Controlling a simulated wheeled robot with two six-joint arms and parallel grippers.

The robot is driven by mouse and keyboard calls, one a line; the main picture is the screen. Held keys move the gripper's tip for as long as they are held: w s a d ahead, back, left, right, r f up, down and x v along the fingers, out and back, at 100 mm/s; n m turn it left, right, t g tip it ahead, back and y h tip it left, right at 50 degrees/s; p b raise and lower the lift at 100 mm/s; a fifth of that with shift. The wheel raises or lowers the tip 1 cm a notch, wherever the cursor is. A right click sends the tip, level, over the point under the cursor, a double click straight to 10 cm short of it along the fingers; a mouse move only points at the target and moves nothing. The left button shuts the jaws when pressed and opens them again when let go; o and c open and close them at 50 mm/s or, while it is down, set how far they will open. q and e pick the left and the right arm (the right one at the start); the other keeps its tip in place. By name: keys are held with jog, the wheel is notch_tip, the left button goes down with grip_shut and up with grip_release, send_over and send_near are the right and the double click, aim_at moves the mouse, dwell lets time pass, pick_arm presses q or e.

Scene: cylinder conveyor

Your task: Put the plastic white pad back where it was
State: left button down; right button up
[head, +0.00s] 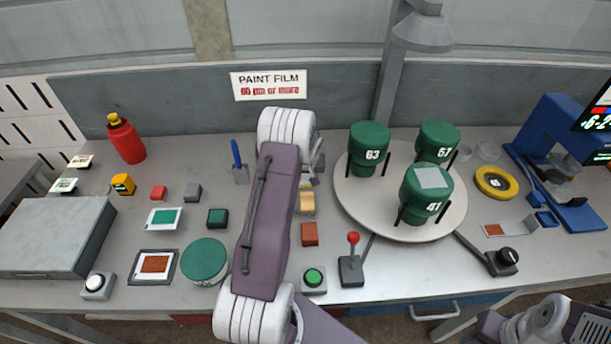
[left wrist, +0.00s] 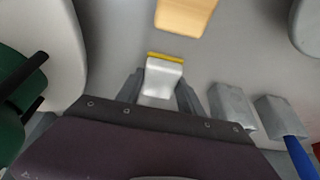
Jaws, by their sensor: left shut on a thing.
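In the left wrist view my left gripper (left wrist: 162,92) is shut on a small white pad (left wrist: 162,78) with a yellow strip along its edge. The pad is between the two grey fingers, over or on the grey bench; I cannot tell whether it touches. In the head view my left arm reaches to the back middle of the bench and hides most of the gripper and pad. A tan block (head: 306,202) lies just in front of the gripper; it also shows in the left wrist view (left wrist: 185,14). My right gripper is out of view.
A round turntable (head: 360,205) with green cans stands right of the gripper. A blue-handled tool (head: 237,155) stands left of it; grey blocks (left wrist: 232,108) show beside the gripper in the wrist view. A brown block (head: 309,234) and a red-knobbed lever (head: 352,262) are nearer.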

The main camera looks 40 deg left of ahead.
pick_arm(q)
jog(key=shift+d+f, duration=0.1)
jog(key=c, duration=0.7)
grip_release()
jog(key=shift+s, duration=0.1)
jog(key=shift+c, duration=0.2)
jog(key=shift+r, duration=0.5)
jog(key=v, duration=1.1)
jog(key=shift+s+d, duration=0.15)
jog(key=shift+d, duration=0.05)
jog(key=shift+r, duration=0.1)
